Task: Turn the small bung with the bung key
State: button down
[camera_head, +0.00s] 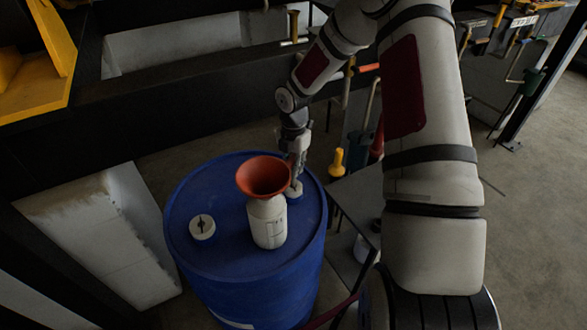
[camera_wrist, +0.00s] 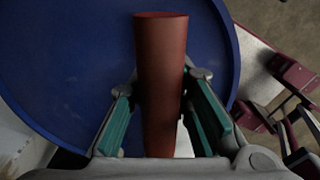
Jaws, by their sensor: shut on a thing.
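The blue drum (camera_head: 190,255) stands upright, its top facing up; it also fills much of the wrist view (camera_wrist: 60,60). A small pale bung (camera_head: 294,191) sits near the drum's right edge, partly hidden by my gripper and a funnel. My gripper (camera_head: 297,160) is over this bung, pointing down. In the wrist view its teal-padded fingers (camera_wrist: 163,105) are on either side of a red-brown bar, which I take as the bung key (camera_wrist: 161,70). The bar hides the fingertips and the bung there. I cannot tell whether the key is seated in the bung.
A white bottle (camera_head: 267,225) with an orange funnel (camera_head: 263,176) stands on the drum, close beside my gripper. A larger pale bung (camera_head: 202,228) is at the drum's left. A dark beam (camera_head: 190,110) runs behind, and a pale block (camera_head: 105,235) is left.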

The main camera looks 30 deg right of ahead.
aim_at(293, 157)
jog(key=shift+r+p, duration=0.45)
jog(key=shift+r, duration=1.6)
